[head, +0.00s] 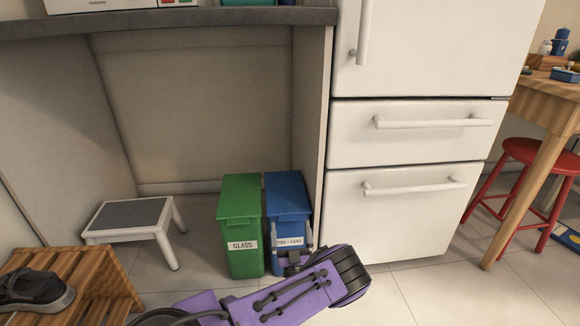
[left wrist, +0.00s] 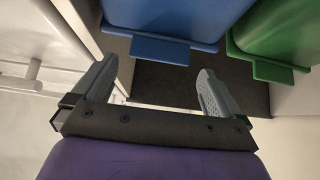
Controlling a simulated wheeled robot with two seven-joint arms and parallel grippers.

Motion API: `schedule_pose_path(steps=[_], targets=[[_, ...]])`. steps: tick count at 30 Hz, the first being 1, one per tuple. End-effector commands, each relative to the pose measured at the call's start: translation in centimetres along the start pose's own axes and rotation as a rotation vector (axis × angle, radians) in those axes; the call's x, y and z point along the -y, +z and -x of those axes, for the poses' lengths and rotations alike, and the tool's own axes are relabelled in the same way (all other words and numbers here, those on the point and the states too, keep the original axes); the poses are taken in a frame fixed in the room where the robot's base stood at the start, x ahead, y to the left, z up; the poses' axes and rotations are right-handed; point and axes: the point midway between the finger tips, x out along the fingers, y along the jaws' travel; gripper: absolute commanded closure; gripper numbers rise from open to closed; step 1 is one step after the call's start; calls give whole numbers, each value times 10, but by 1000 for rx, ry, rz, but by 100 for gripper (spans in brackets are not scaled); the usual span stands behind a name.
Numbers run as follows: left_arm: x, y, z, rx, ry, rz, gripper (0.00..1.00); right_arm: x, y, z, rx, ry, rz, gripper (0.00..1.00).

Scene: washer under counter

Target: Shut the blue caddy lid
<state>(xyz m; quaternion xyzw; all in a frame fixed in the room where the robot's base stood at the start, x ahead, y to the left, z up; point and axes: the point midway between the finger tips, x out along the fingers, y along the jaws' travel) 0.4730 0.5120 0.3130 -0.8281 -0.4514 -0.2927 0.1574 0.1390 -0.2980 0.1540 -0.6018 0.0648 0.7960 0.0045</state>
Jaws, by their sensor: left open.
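The blue caddy (head: 287,190) stands on the floor, right of the green caddy and close to the white cabinet. Its blue lid also shows in the left wrist view (left wrist: 165,18), with a front tab (left wrist: 160,50). I cannot tell whether the lid is fully down or slightly raised. My left gripper (head: 293,246) is low in front of the blue caddy, by its white label, and hides its lower front. In the left wrist view the gripper (left wrist: 158,75) is open and empty, with the tab beyond the fingers. I cannot tell whether it touches the caddy. My right gripper is not in view.
The green caddy (head: 240,215), labelled GLASS, stands close beside the blue one. A grey-topped step stool (head: 130,216) and a wooden step with a shoe (head: 35,288) are at left. White drawers (head: 405,210) rise at right. The counter (head: 170,20) overhangs the caddies.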

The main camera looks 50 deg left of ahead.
Motion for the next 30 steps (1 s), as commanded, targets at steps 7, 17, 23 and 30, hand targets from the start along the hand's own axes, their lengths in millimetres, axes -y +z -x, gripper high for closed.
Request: schedule_pose_path(steps=[7, 17, 23, 30], targets=[[-4, -5, 54, -5, 3, 6, 0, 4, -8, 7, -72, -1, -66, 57], [-1, -5, 67, -6, -3, 4, 0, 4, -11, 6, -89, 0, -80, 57], [0, -5, 67, -6, -4, 3, 0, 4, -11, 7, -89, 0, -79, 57], [2, -4, 63, 33, 15, -23, 0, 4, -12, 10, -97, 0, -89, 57]])
